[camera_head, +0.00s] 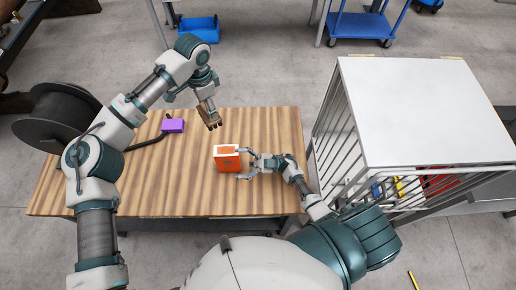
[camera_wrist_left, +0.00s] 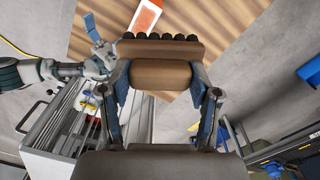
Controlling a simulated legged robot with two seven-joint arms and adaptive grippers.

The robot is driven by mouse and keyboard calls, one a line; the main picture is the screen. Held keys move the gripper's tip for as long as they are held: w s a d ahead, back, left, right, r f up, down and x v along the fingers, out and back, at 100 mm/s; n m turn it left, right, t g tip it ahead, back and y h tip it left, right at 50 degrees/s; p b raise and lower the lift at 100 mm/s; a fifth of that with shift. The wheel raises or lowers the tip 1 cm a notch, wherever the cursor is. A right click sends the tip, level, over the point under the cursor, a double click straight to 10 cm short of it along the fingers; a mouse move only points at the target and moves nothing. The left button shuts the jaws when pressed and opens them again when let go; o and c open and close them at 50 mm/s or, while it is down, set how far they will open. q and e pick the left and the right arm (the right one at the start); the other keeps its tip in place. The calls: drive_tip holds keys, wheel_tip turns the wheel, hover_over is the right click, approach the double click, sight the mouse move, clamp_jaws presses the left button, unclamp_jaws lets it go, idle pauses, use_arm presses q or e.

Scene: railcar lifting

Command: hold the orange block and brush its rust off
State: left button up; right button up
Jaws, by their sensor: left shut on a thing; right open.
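The orange block (camera_head: 227,161), with a white top edge, sits upright on the wooden table (camera_head: 140,190); part of it shows at the top of the left wrist view (camera_wrist_left: 146,18). My left gripper (camera_head: 207,104) is shut on a brown brush (camera_head: 211,118), held above the table behind and left of the block. The brush (camera_wrist_left: 165,75) fills the middle of the left wrist view, its dark bristles toward the top. My right gripper (camera_head: 245,164) is open at the block's right side, fingertips close to it; I cannot tell whether they touch. Rust is too small to make out.
A purple box (camera_head: 173,125) with a dark hose lies at the table's back left. A black reel (camera_head: 62,115) stands left of the table. A white-topped barred cage (camera_head: 420,110) stands close on the right. The table's front left is clear.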

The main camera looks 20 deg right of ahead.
sight(226, 152)
drive_tip(key=w+d+f+m+t+h, duration=0.3)
drive_tip(key=w+d+f+m+h, duration=0.1)
drive_tip(key=d+m+h, duration=0.35)
drive_tip(key=shift+m, duration=0.45)
drive_tip(key=x, duration=1)
drive_tip(key=shift+w+a+r, duration=0.2)
drive_tip(key=shift+w, duration=0.1)
drive_tip(key=shift+a, duration=0.45)
drive_tip(key=shift+d, duration=0.35)
clamp_jaws()
drive_tip(key=shift+a, duration=0.2)
